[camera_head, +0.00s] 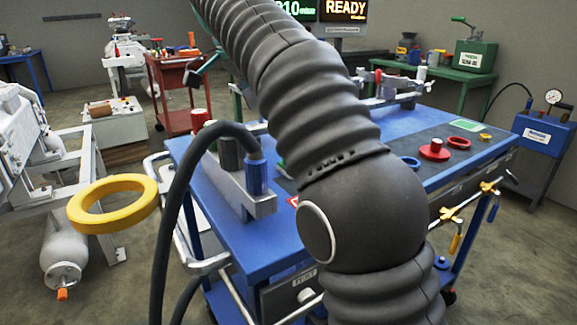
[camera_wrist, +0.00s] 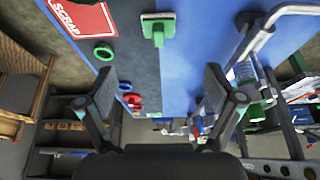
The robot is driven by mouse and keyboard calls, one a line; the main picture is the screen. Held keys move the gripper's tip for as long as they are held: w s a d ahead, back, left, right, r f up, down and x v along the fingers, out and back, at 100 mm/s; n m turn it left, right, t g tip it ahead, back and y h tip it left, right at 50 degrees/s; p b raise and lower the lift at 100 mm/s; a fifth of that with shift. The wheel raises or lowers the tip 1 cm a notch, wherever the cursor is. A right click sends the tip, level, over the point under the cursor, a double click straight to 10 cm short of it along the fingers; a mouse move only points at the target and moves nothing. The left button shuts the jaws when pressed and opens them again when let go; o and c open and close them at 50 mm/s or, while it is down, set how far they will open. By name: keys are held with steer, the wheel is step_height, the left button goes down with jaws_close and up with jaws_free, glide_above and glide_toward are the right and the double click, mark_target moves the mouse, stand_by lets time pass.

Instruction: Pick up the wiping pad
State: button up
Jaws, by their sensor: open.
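The item that looks most like the wiping pad is a small green block with a raised grip (camera_wrist: 157,28). It lies on the blue and dark worktop (camera_wrist: 195,45), at the top middle of the wrist view. In the head view I cannot make it out for certain, as my dark ribbed arm covers the middle of the bench. My gripper (camera_wrist: 161,92) is open and empty, its two fingers spread wide. The green block is ahead of the fingertips and apart from them, roughly centred between them. My gripper does not show in the head view.
A red SCRAP label (camera_wrist: 84,17) and a green ring (camera_wrist: 103,53) lie left of the block. A metal rail (camera_wrist: 262,30) runs along the right. In the head view, a grey fixture with cylinders (camera_head: 245,190) stands on the blue bench (camera_head: 225,240); red parts (camera_head: 434,150) lie right.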

steer(key=x, duration=0.8)
steer(key=shift+w+d+f, duration=0.1)
steer(key=shift+d+f, duration=0.05)
steer(key=shift+d+b+x, duration=0.2)
steer(key=shift+b+x, duration=0.05)
steer(key=shift+x, duration=1.05)
steer(key=shift+d+b+x, duration=0.15)
steer(key=shift+b+x, duration=0.05)
steer(key=shift+x, duration=1.1)
steer(key=shift+w, duration=0.1)
steer(key=shift+c, duration=0.3)
steer(key=c, duration=1.3)
steer(key=shift+r, duration=0.7)
steer(key=r, duration=0.3)
steer(key=shift+d+r+p, duration=0.25)
steer(key=shift+d+p, duration=0.05)
steer(key=shift+p, duration=0.1)
steer(key=d+r, duration=0.2)
steer(key=d, duration=0.1)
steer(key=d+r, duration=0.2)
steer(key=d, duration=0.2)
steer(key=d+r, duration=0.2)
steer(key=d, duration=0.2)
steer(key=shift+r, duration=0.25)
